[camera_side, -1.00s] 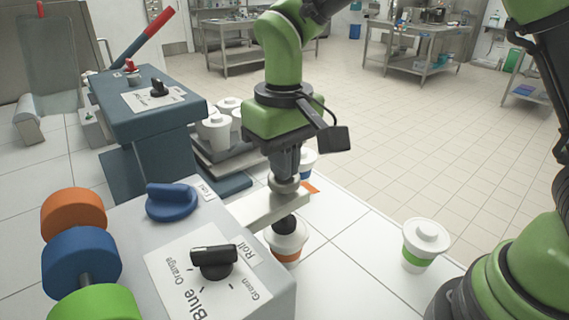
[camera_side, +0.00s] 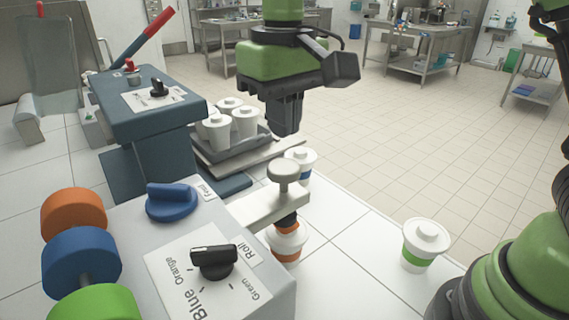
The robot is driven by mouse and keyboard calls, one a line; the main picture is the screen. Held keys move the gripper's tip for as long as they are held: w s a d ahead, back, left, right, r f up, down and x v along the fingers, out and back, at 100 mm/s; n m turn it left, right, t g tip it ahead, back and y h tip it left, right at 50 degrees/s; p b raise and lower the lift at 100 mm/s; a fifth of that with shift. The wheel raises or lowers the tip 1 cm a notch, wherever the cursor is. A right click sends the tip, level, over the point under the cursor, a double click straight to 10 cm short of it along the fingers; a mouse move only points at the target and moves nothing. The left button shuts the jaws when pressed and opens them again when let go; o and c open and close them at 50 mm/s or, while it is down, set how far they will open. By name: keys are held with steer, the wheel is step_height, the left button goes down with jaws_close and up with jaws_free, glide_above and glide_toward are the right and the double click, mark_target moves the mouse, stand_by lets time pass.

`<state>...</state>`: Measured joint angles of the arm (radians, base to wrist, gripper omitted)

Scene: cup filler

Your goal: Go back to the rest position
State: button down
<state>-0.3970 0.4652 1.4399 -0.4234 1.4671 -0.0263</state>
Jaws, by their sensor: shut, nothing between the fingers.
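My gripper (camera_side: 287,130) hangs pointing down in the side view, shut and empty. It is above and apart from the grey round knob (camera_side: 283,170) on the light arm of the machine. Under that arm stands a white lidded cup with an orange band (camera_side: 286,240), with an orange and black part just above it. My green wrist is above the gripper, near the top of the picture.
The grey machine has a blue knob (camera_side: 171,202), a black dial (camera_side: 214,261) and orange, blue and green rolls. A tray (camera_side: 236,152) holds several white cups. A green-banded cup (camera_side: 424,246) and a blue-banded cup (camera_side: 303,160) stand on the white table.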

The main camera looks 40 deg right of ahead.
steer(key=shift+r, duration=0.25)
steer(key=s+d+r+m+t+y, duration=0.1)
steer(key=s+d+r+m+t, duration=0.1)
steer(key=s+d, duration=0.3)
steer(key=s+d+r+m+t+y, duration=0.1)
steer(key=s+d+t, duration=0.4)
steer(key=s, duration=0.6)
steer(key=shift+s+d+r+m, duration=0.15)
steer(key=shift+s+r+m, duration=0.3)
steer(key=shift+r, duration=0.35)
